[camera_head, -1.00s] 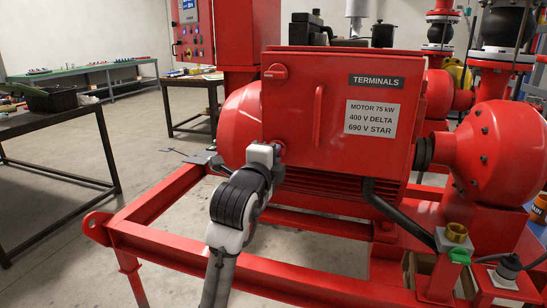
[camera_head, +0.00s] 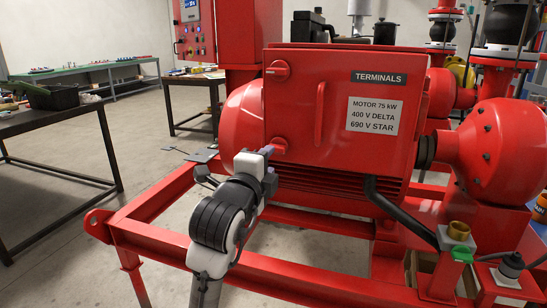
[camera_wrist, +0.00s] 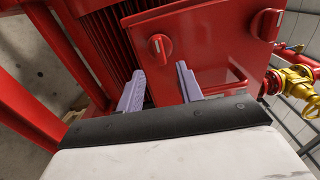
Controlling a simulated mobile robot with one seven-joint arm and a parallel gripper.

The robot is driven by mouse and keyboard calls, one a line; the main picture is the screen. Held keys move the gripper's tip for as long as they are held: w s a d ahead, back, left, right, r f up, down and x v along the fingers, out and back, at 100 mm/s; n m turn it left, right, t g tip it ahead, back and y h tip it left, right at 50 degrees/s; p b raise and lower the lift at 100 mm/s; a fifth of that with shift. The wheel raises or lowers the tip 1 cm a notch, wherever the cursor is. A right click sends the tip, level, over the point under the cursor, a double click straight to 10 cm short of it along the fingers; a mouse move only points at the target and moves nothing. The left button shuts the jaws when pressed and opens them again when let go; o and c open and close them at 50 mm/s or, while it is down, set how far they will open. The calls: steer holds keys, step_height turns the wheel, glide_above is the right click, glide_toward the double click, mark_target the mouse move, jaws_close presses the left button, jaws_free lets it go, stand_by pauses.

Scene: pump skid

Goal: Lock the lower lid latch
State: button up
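The red terminal box lid (camera_head: 300,120) is closed on the motor. Its lower latch (camera_head: 279,145), a red round knob, sits at the lower left corner, partly hidden by my gripper in the head view. The lower latch (camera_wrist: 161,47) shows clearly in the wrist view, with a raised grip bar running roughly up and down that picture. The upper latch (camera_head: 277,70) is above it and also shows in the wrist view (camera_wrist: 267,24). My gripper (camera_wrist: 160,70) is open and empty. Its two pale fingers point at the lower latch, apparently just short of it.
A red lid handle (camera_head: 319,115) stands out right of the latches. The red skid frame (camera_head: 190,245) runs below my arm. A black cable (camera_head: 395,208) leaves the box's underside. A dark table (camera_head: 50,122) stands at left, with open floor between.

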steer(key=v, duration=0.7)
steer(key=shift+s, duration=0.35)
steer(key=shift+a, duration=0.1)
